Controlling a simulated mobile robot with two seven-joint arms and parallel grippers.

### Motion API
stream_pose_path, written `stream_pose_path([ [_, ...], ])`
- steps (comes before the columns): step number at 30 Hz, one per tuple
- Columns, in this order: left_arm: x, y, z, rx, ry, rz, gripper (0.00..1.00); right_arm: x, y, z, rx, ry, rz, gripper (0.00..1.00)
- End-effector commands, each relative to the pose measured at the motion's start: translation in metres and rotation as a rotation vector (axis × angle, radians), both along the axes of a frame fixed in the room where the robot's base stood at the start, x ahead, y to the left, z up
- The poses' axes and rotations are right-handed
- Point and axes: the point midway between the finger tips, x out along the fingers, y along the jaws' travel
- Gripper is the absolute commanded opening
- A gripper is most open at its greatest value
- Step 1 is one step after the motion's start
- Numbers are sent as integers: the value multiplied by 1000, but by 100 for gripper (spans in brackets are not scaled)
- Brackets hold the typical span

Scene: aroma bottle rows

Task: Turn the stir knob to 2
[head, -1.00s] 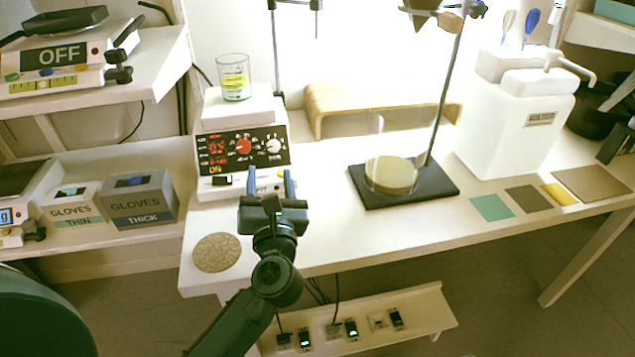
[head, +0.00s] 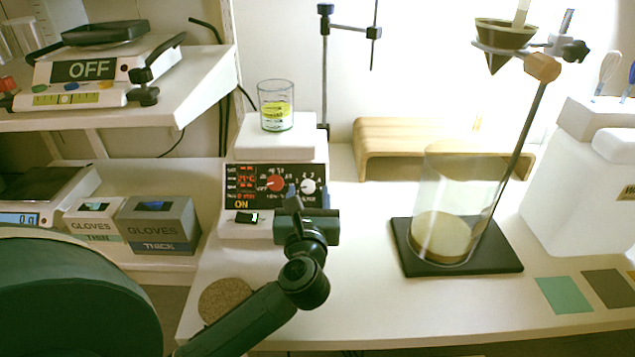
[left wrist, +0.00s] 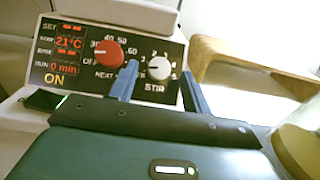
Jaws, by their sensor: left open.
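The hot-plate stirrer (head: 243,226) is a white device with a black control panel. Its white stir knob (head: 308,186) is on the right of the panel, and the red knob (head: 275,184) is to its left. My left gripper (head: 307,204) is open in front of the panel, just below the stir knob. In the left wrist view the stir knob (left wrist: 159,68) shows between the two blue fingers, the left one near the red knob (left wrist: 108,54). I cannot tell whether the fingers touch it. Numbers surround the stir knob; its pointed setting is too small to read.
A glass beaker (head: 276,106) with yellow liquid stands on the stirrer's plate. To the right are a glass cylinder (head: 430,200) on a black stand base (head: 480,262) and a wooden riser (head: 385,135). A cork mat (head: 224,298) lies at the front left.

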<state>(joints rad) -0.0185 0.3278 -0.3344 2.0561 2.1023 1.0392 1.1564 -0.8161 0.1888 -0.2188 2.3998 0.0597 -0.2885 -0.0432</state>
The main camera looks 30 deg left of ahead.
Motion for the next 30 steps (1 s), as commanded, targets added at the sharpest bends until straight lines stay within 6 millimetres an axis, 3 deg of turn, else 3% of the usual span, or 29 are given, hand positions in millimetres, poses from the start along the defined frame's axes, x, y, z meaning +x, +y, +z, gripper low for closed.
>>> stream_pose_path([
  [14,-1,6,0,-1,0,1,49,1,1,-1,-3,-1,3,0],
  [30,-1,6,0,0,0,1,4,0,1,-2,-2,3,5,0],
])
